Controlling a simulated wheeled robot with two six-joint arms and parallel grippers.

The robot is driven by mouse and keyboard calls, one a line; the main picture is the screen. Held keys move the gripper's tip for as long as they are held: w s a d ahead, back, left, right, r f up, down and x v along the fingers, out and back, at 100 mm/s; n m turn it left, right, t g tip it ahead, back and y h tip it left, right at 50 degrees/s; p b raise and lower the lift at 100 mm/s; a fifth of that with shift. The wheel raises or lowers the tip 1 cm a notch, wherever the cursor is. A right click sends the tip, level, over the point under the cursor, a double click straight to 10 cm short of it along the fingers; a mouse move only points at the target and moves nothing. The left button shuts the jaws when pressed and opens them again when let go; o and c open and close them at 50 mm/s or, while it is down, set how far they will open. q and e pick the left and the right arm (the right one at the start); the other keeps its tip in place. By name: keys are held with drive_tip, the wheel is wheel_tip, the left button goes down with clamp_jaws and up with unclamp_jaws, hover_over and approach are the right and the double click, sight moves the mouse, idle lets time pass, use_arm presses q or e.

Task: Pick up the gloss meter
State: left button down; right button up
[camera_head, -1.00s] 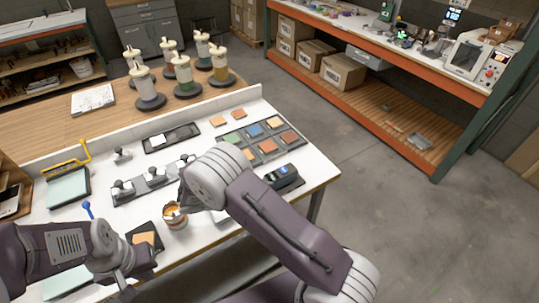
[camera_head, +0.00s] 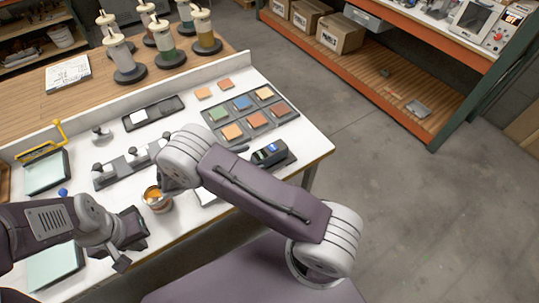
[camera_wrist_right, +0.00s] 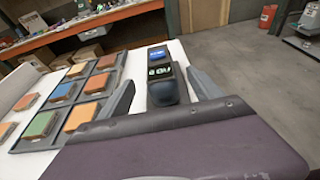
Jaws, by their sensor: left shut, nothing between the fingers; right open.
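My right gripper (camera_wrist_right: 163,98) is open, with nothing held. In the head view my right arm mostly hides that gripper, left of the meter. My left gripper (camera_head: 126,250) is shut and empty, low over the table's front left, far from the meter.
A tray of coloured chips (camera_head: 231,129) lies just behind the meter. An orange-filled cup (camera_head: 157,198) stands in front of my right arm's white joint. A row of dark fixtures (camera_head: 104,176) is to the left. The table's right edge (camera_head: 328,150) is close to the meter.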

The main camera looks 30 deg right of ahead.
sight(255, 157)
drive_tip(key=p+x, duration=0.1)
drive_tip(key=x, duration=0.2)
drive_tip(key=shift+d, duration=0.15)
drive_tip(key=shift+w+d+f, duration=0.15)
drive_tip(key=shift+f, duration=0.05)
drive_tip(key=p+x, duration=0.2)
drive_tip(key=x, duration=0.2)
drive_tip(key=shift+s+f, duration=0.1)
drive_tip(key=shift+s, duration=0.15)
drive_tip(key=shift+w+d+f, duration=0.1)
drive_tip(key=shift+d+f, duration=0.2)
drive_tip(key=shift+d, duration=0.15)
drive_tip(key=shift+c, duration=1.3)
clamp_jaws()
